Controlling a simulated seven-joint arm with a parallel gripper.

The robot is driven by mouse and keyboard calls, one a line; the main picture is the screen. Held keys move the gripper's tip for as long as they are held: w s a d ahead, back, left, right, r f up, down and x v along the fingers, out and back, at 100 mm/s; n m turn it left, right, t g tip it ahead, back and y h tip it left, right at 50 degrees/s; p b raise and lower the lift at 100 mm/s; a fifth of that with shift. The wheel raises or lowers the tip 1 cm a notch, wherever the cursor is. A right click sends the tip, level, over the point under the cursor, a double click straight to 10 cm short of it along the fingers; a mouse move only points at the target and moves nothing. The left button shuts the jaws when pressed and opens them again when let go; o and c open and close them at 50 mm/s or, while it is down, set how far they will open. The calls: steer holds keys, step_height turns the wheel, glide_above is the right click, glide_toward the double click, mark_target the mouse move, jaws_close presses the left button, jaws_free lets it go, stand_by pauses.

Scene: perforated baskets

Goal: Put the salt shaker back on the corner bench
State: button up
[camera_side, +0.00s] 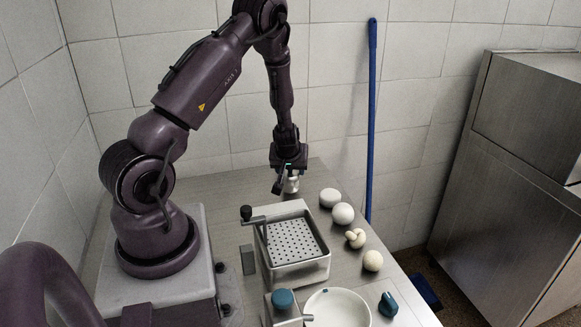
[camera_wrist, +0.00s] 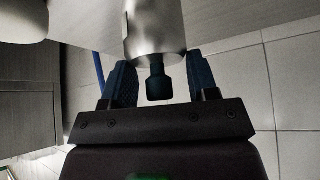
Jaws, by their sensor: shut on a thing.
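The salt shaker (camera_side: 292,186) is a small metal cylinder under my gripper (camera_side: 288,172) in the side view. In the wrist view the shaker (camera_wrist: 155,32) shows as a shiny metal body with a dark knob, between the two blue fingers of my gripper (camera_wrist: 162,82).
A perforated basket (camera_side: 318,273) with a crank stands in front of the shaker. Several pale round items, including a white ball (camera_side: 343,214), line the bench's right side. A white bowl (camera_side: 338,307) and a blue item (camera_side: 388,304) are at the front. A blue pole (camera_side: 371,120) stands behind.

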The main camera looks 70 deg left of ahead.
steer(key=shift+f, duration=0.55)
stand_by(0.4)
steer(key=o, duration=1.1)
steer(key=shift+r, duration=0.1)
steer(key=shift+r, duration=3.95)
